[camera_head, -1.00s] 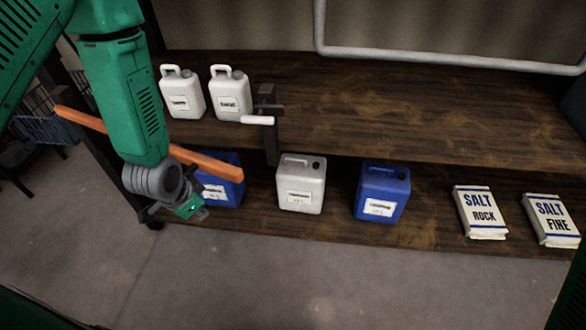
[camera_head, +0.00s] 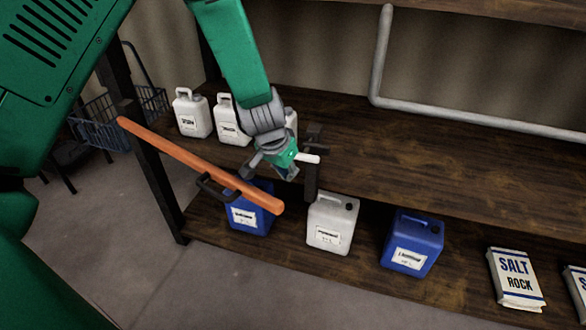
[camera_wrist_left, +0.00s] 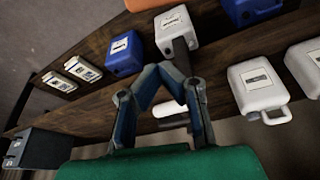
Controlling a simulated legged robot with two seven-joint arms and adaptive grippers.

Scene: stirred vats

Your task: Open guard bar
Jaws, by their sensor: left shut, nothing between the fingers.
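The orange guard bar (camera_head: 190,158) slants from the left shelf post toward the front right, with a black handle (camera_head: 214,190) on it. Its free end stands apart from the dark bracket (camera_head: 311,182) on the shelf edge, nearer to me. The bracket carries a white lever (camera_head: 308,158). My left gripper (camera_head: 291,173) is shut and empty, just left of the lever and behind the bar's end. In the left wrist view the gripper's fingers (camera_wrist_left: 168,74) converge, and the white lever (camera_wrist_left: 172,109) shows beyond them. Contact cannot be told. My right gripper is out of view.
White jugs (camera_head: 192,114) stand on the upper shelf behind my left gripper. Below are blue canisters (camera_head: 411,245), a grey-white canister (camera_head: 331,223) and salt bags (camera_head: 516,279). A pale pipe (camera_head: 480,123) runs behind. The upper shelf's right half is clear.

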